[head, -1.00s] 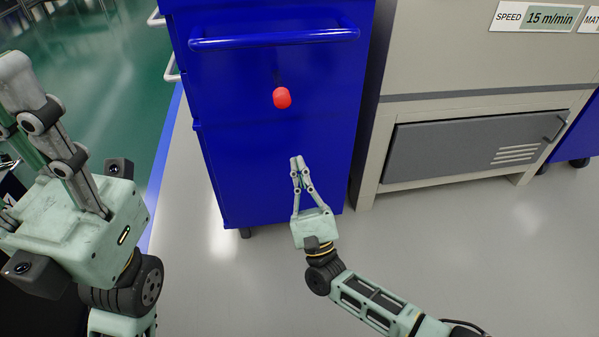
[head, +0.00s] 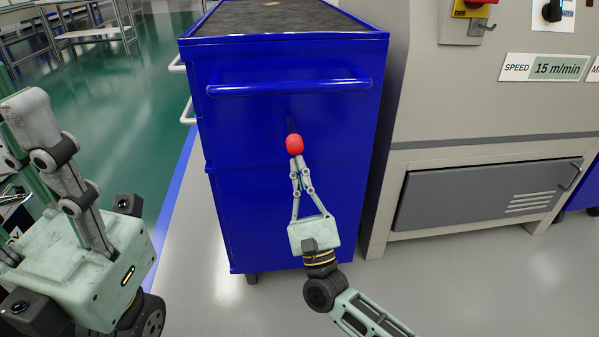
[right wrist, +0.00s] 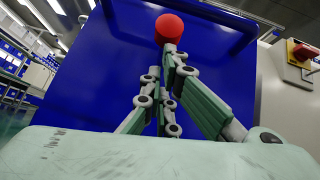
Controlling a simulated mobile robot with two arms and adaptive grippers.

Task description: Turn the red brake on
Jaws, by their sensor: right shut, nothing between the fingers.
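The red brake knob (head: 294,144) sits on a dark lever on the end face of the blue cart (head: 260,190), below the cart's handle. My right gripper (head: 298,160) is shut and empty, with its fingertips just below the knob in the head view. In the right wrist view the red knob (right wrist: 169,28) shows just above and beyond the fingertips (right wrist: 170,50); I cannot tell whether they touch it. My left gripper (head: 45,160) stands at the left edge of the head view, and its fingertips are out of the frame.
The blue handle bar (head: 290,87) runs across the cart above the knob. A beige machine (head: 500,100) with a grey lower door (head: 485,193) stands close on the right. Grey floor (head: 450,290) is open in front.

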